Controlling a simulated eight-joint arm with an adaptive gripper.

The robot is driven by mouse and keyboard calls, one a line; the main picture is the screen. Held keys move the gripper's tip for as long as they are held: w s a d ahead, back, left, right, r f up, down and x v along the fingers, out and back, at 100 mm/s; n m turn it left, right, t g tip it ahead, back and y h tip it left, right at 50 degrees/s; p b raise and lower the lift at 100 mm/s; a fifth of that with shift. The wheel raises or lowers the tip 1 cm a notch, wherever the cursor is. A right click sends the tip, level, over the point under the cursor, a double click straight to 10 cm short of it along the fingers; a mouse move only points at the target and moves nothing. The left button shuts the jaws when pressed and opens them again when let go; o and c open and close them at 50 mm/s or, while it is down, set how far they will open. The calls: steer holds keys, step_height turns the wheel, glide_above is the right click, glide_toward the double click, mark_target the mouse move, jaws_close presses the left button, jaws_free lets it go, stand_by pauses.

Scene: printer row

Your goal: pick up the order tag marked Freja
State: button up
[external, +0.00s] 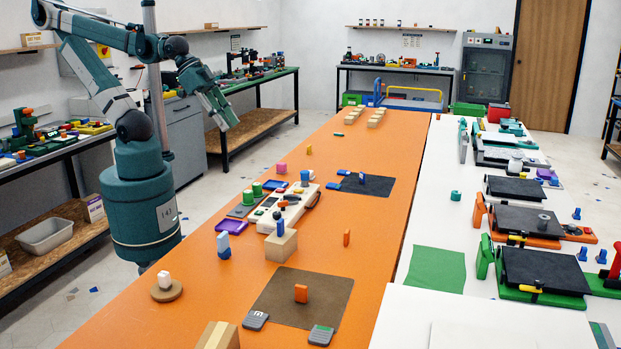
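No writing that reads Freja is legible from this external view, so I cannot tell which object is the order tag. Two small dark grey flat pieces with pale and green marks, one (255,320) at the left and one (321,335) at the right, lie by the front edge of a brown mat (335,297). Their marks are too small to read. My gripper (226,119) is up in the air beyond the orange table's left edge, far from these pieces. It touches nothing that I can see, and its fingers are too small to judge.
Flat presses (545,270) line the white table at right. Much orange surface is clear.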

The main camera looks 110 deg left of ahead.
steer(key=shift+w+a, duration=0.1)
steer(key=w+a+r+n+g+y, duration=0.1)
steer(key=w+a+n, duration=0.1)
steer(key=w+a, duration=0.5)
steer(key=w+a+n+g, duration=0.1)
steer(key=w+a+n, duration=0.25)
steer(key=a, duration=0.85)
steer(key=w+a+r+n+g+y, duration=0.1)
steer(key=w+a+n, duration=0.1)
steer(key=w+a, duration=0.5)
steer(key=a+f+n+g, duration=0.1)
steer(key=a+f, duration=0.1)
steer(key=a, duration=0.6)
steer(key=a+f+n+g, duration=0.1)
steer(key=a+f, duration=0.1)
steer(key=a, duration=0.5)
steer(key=n+g+h, duration=0.2)
steer(key=n, duration=0.6)
glide_above(310, 146)
step_height(310, 146, down, 24)
steer(key=shift+d+r, duration=0.1)
steer(key=shift+r, duration=0.05)
steer(key=shift+s, duration=0.15)
